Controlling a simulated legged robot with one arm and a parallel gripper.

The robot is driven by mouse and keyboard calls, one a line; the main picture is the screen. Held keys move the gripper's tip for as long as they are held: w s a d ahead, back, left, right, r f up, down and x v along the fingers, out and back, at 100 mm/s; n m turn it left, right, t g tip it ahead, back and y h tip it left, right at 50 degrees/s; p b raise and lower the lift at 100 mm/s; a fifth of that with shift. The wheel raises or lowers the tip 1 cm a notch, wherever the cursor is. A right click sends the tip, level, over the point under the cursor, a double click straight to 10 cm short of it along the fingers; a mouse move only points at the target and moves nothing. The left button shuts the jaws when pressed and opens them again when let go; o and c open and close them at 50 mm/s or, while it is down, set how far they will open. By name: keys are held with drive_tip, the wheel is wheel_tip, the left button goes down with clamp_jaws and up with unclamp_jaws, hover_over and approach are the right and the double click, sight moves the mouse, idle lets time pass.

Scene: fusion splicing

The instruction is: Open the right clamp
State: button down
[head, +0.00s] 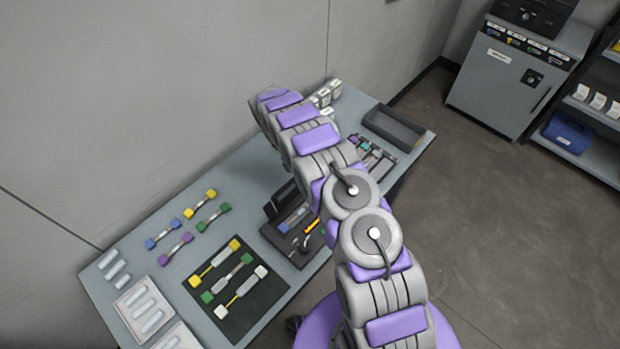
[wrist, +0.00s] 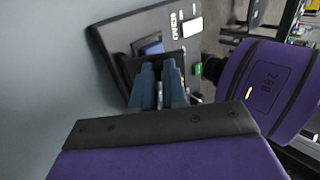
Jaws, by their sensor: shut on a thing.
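The fusion splicer (head: 277,236) is a dark device on the bench, partly hidden behind my arm in the head view. My gripper (wrist: 159,72) has two blue fingers close together, reaching into the splicer's dark recess. They are shut on a small part there that appears to be the right clamp. The fingers hide most of that part, so its angle cannot be told. My gripper is hidden by the arm in the head view.
A dark mat (head: 215,318) holds several fibre pieces with coloured ends, and more lie behind it. White trays (head: 143,310) stand at the left end. A dark open bin (head: 394,127) is at the far right end. A grey cabinet (head: 515,80) stands beyond open floor.

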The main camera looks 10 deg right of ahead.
drive_tip(key=shift+w+a+g+h, duration=0.25)
drive_tip(key=shift+w+g+h, duration=0.05)
drive_tip(key=shift+g, duration=0.2)
idle(0.4)
drive_tip(key=c, duration=1.2)
unclamp_jaws()
drive_tip(key=shift+o, duration=0.2)
